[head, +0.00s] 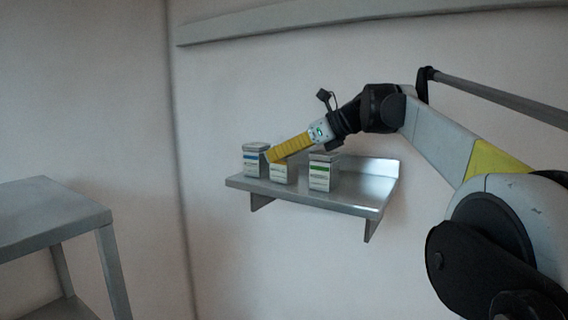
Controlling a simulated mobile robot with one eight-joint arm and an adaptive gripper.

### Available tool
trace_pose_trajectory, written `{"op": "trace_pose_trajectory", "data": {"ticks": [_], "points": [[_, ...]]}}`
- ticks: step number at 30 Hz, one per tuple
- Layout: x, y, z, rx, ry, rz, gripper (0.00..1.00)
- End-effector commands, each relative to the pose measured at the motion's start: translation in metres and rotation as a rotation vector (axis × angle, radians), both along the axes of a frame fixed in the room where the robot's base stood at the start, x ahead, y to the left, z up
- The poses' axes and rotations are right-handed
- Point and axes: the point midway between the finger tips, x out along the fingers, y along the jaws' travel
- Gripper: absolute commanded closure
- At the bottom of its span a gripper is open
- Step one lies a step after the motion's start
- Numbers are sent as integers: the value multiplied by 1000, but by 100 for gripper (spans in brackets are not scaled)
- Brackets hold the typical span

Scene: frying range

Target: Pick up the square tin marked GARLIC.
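Three small square tins stand upright on a metal wall shelf (360,188). The left tin (254,160) has a blue band, the middle tin (283,174) a yellowish one, and the right tin (323,173) a green one. Their lettering is too small to read, so I cannot tell which is marked GARLIC. My gripper (271,156) comes in from the upper right, its yellow ribbed end slanting down to the left. Its tip is at the top of the middle tin and hides part of it. I cannot tell whether it touches the tin or whether its fingers are open.
The shelf has a raised edge at its right end and free room right of the green-banded tin. A rail (330,18) runs along the wall above. A grey metal table (45,215) stands at the left, its visible top bare.

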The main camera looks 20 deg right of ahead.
Motion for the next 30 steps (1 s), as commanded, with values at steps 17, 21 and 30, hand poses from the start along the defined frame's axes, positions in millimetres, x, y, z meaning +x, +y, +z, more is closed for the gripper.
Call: {"op": "trace_pose_trajectory", "data": {"ticks": [17,21,30], "points": [[-1,0,0,0,0,0,89],[0,0,5,0,0,0,89],[0,0,47,0,0,0,89]]}}
